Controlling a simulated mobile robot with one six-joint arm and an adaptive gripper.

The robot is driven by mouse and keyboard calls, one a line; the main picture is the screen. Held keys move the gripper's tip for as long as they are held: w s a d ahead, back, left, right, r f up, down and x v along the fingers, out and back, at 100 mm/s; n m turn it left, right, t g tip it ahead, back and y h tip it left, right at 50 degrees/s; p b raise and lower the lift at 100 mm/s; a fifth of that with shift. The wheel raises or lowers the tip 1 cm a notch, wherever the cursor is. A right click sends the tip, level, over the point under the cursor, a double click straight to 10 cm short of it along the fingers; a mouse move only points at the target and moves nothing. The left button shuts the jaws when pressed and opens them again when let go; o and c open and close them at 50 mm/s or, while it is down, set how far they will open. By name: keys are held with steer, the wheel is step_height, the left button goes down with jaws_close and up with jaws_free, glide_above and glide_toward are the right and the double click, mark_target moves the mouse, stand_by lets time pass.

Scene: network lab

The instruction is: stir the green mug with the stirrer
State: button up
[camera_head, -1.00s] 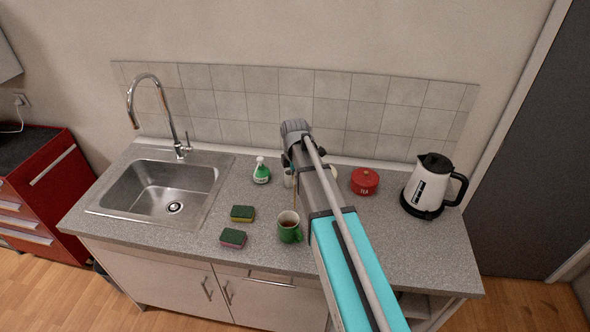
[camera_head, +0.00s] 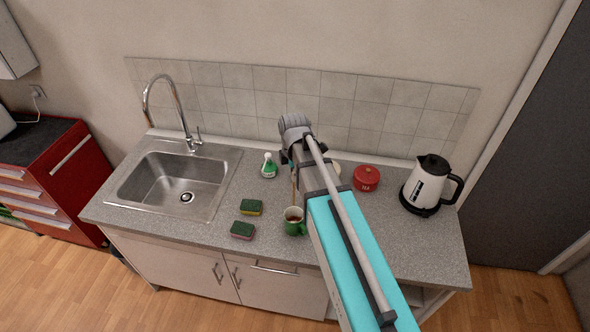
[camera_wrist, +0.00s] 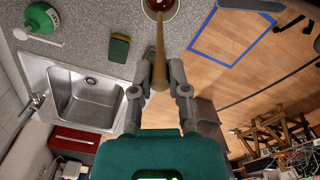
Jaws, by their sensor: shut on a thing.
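The green mug (camera_head: 298,229) stands upright near the front of the counter, with brown liquid in it. In the wrist view the mug (camera_wrist: 153,13) is cut off at the top edge. The wooden stirrer (camera_head: 294,189) slants down into the mug's opening. In the wrist view the stirrer (camera_wrist: 160,48) runs from the mug back to my gripper (camera_wrist: 160,73), which is shut on its upper part. How deep the tip reaches is hidden. In the head view my arm hides most of the gripper.
Two sponges, one (camera_head: 251,207) behind the other (camera_head: 243,230), lie left of the mug. The sink (camera_head: 175,184) is at the left.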

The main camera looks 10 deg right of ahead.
mark_target(294, 201)
steer(key=shift+f, duration=0.15)
stand_by(0.5)
steer(key=shift+f+b, duration=6.9)
steer(key=shift+b, duration=0.2)
steer(key=shift+a, duration=0.1)
